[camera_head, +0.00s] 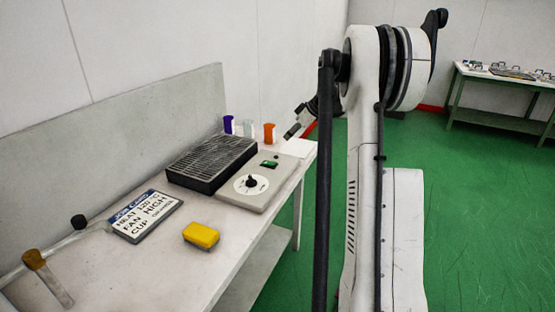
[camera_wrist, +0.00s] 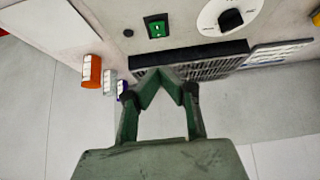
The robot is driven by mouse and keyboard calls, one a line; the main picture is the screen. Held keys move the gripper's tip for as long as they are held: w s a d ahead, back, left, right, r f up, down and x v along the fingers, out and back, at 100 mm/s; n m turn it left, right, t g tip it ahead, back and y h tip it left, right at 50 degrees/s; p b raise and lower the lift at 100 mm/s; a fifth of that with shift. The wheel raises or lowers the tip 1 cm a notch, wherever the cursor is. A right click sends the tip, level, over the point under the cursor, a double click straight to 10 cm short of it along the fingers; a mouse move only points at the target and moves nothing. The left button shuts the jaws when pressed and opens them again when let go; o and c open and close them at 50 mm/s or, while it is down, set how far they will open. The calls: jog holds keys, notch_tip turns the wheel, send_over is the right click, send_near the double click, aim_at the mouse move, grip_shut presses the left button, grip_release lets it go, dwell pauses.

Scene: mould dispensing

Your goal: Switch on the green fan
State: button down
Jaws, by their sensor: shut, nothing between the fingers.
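A green rocker switch (camera_head: 269,164) in a black frame sits on the sloped face of a pale control box (camera_head: 228,199). In the wrist view the switch (camera_wrist: 157,27) shows bright green with a small white mark; I cannot tell whether it is on or off. A black knob on a white dial (camera_head: 250,182) is beside it; the dial also shows in the wrist view (camera_wrist: 230,18). My gripper (camera_wrist: 164,70) is shut and empty, its tips overlapping the black grille and apart from the switch in the picture. In the head view my gripper (camera_head: 292,132) is small, beyond the box.
A black grille unit (camera_head: 210,160) adjoins the box. Purple, clear and orange cups (camera_head: 269,133) stand behind. A job card (camera_head: 146,215) reads heat 120 C, fan high; its last line is partly unreadable. A yellow sponge (camera_head: 201,235) and a tube (camera_head: 48,278) lie on the bench (camera_head: 130,270).

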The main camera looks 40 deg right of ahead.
send_over(271, 163)
jog(key=s, duration=0.2)
jog(key=f, duration=0.5)
jog(key=f+b, duration=0.1)
jog(key=f, duration=0.2)
jog(key=shift+w+d, duration=0.25)
notch_tip(271, 163, down, 2)
jog(key=shift+s+d+f, duration=0.1)
jog(key=shift+s+f, duration=0.05)
jog(key=shift+f, duration=0.8)
